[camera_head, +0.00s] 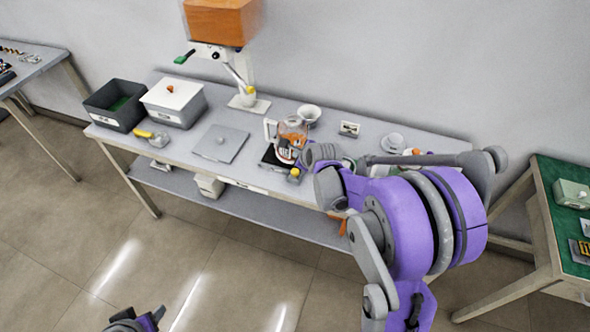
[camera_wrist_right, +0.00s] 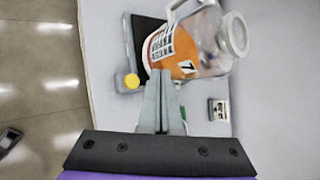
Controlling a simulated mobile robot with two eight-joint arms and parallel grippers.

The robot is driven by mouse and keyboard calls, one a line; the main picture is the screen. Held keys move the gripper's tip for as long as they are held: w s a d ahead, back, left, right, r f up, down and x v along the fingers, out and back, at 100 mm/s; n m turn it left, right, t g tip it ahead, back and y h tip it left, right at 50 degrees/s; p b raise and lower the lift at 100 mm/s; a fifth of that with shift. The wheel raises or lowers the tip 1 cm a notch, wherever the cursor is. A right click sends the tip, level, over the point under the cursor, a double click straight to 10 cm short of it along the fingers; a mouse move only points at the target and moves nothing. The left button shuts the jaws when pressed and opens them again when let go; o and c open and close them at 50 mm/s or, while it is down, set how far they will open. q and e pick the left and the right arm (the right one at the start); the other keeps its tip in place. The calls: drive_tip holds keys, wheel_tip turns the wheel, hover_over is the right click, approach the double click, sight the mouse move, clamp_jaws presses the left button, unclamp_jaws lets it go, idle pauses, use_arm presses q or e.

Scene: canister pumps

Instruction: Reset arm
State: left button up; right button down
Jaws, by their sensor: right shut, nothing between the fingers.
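My right arm comes in from the right of the head view. My right gripper (camera_wrist_right: 161,76) shows in the wrist view with its fingers together and nothing between them. Its tips overlap the lower part of a clear canister with an orange and white label (camera_wrist_right: 178,62) in that view; I cannot tell if they touch. The canister stands upright in the head view (camera_head: 291,137) on a dark base with a yellow knob (camera_wrist_right: 131,81).
The table holds an open dark bin (camera_head: 115,120), a white-lidded bin (camera_head: 173,116), a grey plate (camera_head: 219,150), a white bowl (camera_head: 309,112), a small card stand (camera_head: 349,129) and a cup (camera_head: 392,140). An orange hopper (camera_head: 222,20) stands at the back. A green-topped table (camera_head: 560,180) is right.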

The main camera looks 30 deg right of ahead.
idle(0.6)
drive_tip(key=s+a+r+n+g+y, duration=0.15)
drive_tip(key=s+a+r+n, duration=0.35)
drive_tip(key=s+a+n, duration=0.75)
drive_tip(key=s+a+f+n+g, duration=0.1)
drive_tip(key=s+a+n+g, duration=0.1)
drive_tip(key=s+n, duration=1.1)
drive_tip(key=n, duration=0.3)
drive_tip(key=shift+s+a, duration=0.3)
drive_tip(key=shift+s, duration=0.05)
drive_tip(key=shift+f, duration=0.1)
